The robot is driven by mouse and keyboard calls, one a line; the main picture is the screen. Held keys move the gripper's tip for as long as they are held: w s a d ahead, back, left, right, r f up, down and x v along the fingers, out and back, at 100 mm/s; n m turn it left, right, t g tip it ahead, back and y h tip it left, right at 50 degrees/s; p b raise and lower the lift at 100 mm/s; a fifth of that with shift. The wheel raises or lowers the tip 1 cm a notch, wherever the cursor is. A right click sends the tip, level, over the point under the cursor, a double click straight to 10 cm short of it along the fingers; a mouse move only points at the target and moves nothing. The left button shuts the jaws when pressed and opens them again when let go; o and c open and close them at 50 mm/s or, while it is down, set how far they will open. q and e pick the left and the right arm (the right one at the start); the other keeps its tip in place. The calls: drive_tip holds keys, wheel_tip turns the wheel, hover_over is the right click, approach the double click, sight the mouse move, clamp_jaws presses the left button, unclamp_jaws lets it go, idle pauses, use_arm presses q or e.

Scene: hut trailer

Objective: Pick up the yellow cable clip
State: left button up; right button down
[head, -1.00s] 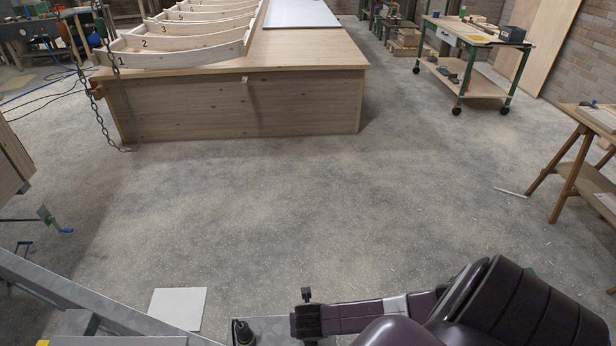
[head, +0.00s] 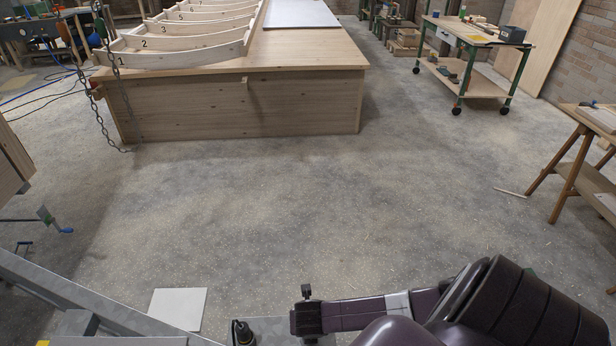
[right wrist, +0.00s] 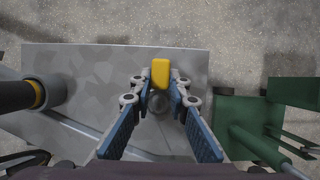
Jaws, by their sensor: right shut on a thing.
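The yellow cable clip (right wrist: 160,73) shows in the right wrist view as a small rounded yellow block, upper middle. My right gripper (right wrist: 160,88) has its blue-padded fingers on either side of the clip and is shut on it. The clip is above a grey metal surface (right wrist: 82,75); whether it touches that surface is hard to tell. In the head view the clip and the right fingertips cannot be made out; only my purple arm shows at the bottom right. My left gripper is in neither view.
Green metal parts (right wrist: 245,120) stand right of the fingers in the wrist view, and a dark cylinder with a yellow band (right wrist: 35,93) lies left. In the head view, a wooden workbench (head: 235,105) and wheeled cart (head: 470,80) stand beyond wide clear floor.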

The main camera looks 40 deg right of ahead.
wheel_tip(320, 180, up, 19)
drive_tip(key=shift+f, duration=0.1)
idle(0.7)
